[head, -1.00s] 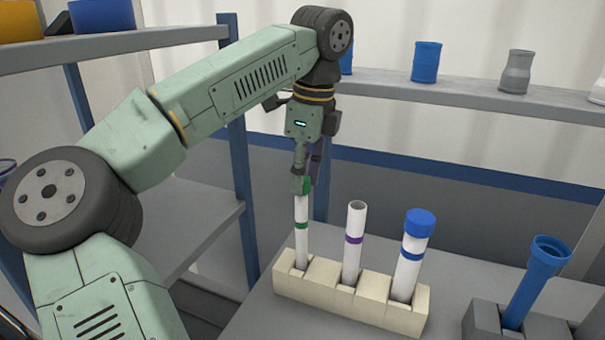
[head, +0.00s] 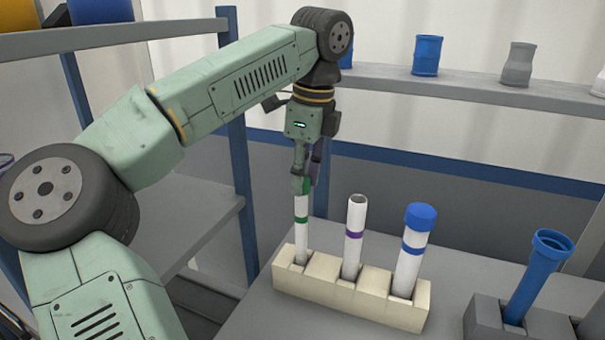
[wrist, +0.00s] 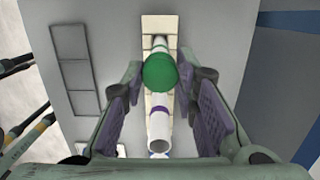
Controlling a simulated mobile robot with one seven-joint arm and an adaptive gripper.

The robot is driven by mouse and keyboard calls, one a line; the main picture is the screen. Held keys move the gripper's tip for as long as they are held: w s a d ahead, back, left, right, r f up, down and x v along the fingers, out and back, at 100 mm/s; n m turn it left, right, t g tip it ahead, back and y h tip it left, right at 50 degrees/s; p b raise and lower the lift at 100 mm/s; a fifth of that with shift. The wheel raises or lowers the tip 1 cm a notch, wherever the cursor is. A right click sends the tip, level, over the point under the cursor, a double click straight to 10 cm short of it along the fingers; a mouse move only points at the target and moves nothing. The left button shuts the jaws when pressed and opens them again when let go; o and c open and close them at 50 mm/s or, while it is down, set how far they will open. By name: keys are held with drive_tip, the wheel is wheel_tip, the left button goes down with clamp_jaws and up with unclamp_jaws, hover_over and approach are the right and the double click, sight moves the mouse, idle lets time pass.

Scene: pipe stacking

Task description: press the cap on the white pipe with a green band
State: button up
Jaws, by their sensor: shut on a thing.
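The white pipe with a green band (head: 302,222) stands upright in the left slot of a cream rack (head: 285,283). My gripper (head: 303,183) points down over its top and is shut on a green cap (head: 307,186). In the wrist view the round green cap (wrist: 160,73) lies between the two fingers (wrist: 157,88) and hides the pipe's top. The cap is at the pipe's top end; I cannot tell how far it is seated.
A white pipe with a purple band (head: 354,236), open at the top, stands in the middle slot. A white pipe with a blue band and blue cap (head: 414,250) stands at right. A blue pipe (head: 537,275) leans in a grey rack (head: 485,322). Shelves stand behind and left.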

drive_tip(key=o, duration=0.9)
drive_tip(key=shift+o, duration=0.3)
drive_tip(key=o, duration=0.4)
drive_tip(key=shift+r, duration=0.1)
drive_tip(key=shift+r+p, duration=1.9)
drive_tip(key=shift+r, duration=1.55)
drive_tip(key=shift+c, duration=0.3)
